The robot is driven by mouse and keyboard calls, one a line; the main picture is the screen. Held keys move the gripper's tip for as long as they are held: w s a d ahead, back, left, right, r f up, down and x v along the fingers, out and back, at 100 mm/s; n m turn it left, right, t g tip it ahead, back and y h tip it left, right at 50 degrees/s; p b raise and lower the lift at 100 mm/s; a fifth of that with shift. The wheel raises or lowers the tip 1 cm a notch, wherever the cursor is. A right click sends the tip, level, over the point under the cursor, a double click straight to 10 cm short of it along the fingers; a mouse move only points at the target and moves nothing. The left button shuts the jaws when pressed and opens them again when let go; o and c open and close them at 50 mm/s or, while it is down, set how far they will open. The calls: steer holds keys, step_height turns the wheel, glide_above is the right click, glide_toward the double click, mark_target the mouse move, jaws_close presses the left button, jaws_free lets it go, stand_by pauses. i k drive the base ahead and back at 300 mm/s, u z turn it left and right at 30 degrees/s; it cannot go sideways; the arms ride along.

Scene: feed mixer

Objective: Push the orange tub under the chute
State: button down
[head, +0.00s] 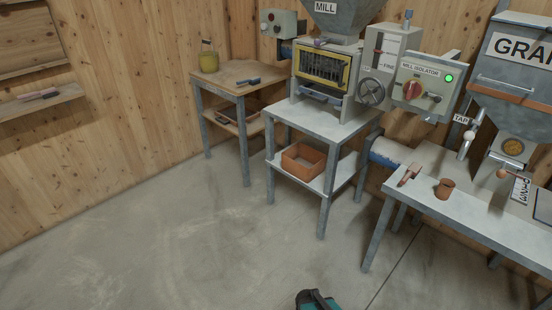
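The orange tub (303,160) is an open square box. It sits on the lower shelf (328,184) of the grey stand beneath the mill (325,68). The stand's top lies above the tub. I cannot pick out the chute with certainty; a sloping metal lip (318,96) shows below the mill's yellow-framed grille, over the stand's top. My gripper's fingers do not show. Only a dark and teal part, which looks like my arm, shows at the bottom edge, well apart from the tub.
A grey bench (470,205) at the right holds a brown cup (445,188) and a red-handled brush (409,175). The concrete floor (170,240) in front is clear.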

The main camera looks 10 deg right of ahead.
mark_target(301, 161)
steer(key=u, duration=0.55)
steer(key=i, duration=0.6)
steer(key=u, duration=0.8)
steer(key=i, duration=0.6)
steer(key=u, duration=0.35)
